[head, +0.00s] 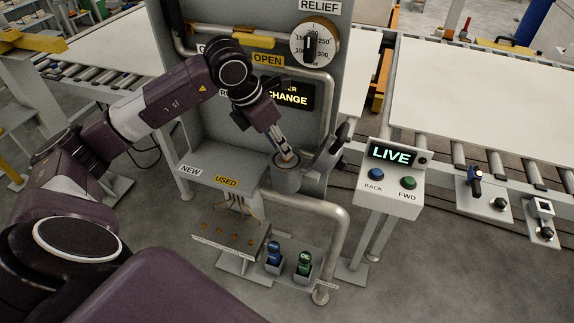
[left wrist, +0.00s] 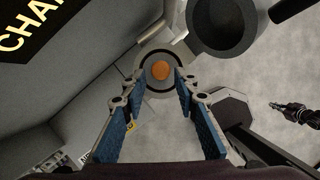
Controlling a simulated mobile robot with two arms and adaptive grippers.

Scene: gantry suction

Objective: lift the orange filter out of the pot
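The orange filter (left wrist: 160,71) shows as a round orange end inside the pot (left wrist: 147,58) in the left wrist view. The grey pot (head: 287,179) stands at the front of the machine in the head view. My left gripper (head: 288,158) points down at the pot's mouth and hides most of the inside. In the left wrist view the two blue-padded fingers of my left gripper (left wrist: 161,86) are apart, with the orange end showing between and just beyond their tips. I cannot tell whether the tips touch it. My right gripper is out of view.
A dark round cap (left wrist: 225,25) is swung aside next to the pot; it also shows in the head view (head: 331,148). A shelf labelled NEW and USED (head: 225,168) lies left of the pot. A LIVE control box (head: 393,185) stands right. A bent pipe (head: 335,222) runs below.

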